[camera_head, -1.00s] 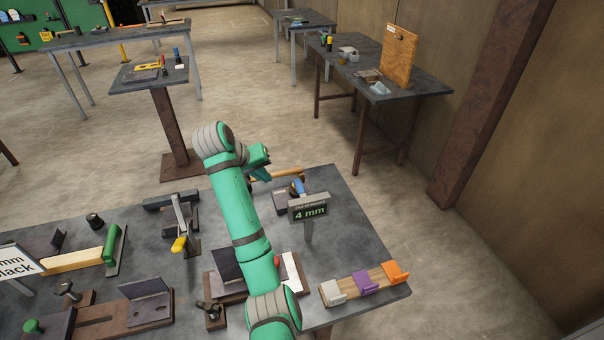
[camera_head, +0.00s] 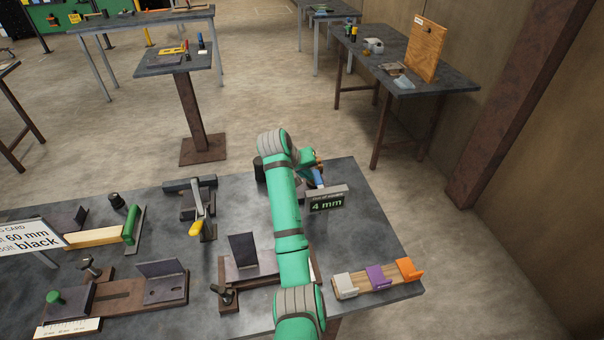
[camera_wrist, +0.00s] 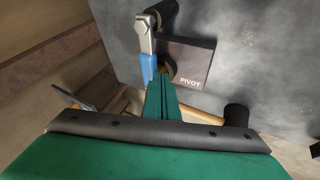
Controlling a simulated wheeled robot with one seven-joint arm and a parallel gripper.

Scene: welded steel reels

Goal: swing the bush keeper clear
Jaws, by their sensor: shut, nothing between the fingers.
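A blue-gripped metal lever (camera_wrist: 148,62) shows in the wrist view, beside a dark block marked PIVOT (camera_wrist: 195,62); it looks like the bush keeper. Its blue part (camera_head: 318,178) shows in the head view behind the 4 mm sign. My gripper (camera_wrist: 161,98) is shut and empty, with its fingertips close to the lower end of the blue grip; I cannot tell whether they touch. In the head view my green arm reaches over the bench and partly hides the pivot block; the fingers are not clear there.
A wooden handle (camera_wrist: 200,114) with a black end (camera_wrist: 236,115) lies behind my fingers. The 4 mm sign (camera_head: 327,200) stands close to the arm. A rack with white, purple and orange clips (camera_head: 376,279) sits at the bench's right. Fixtures fill the bench to the left.

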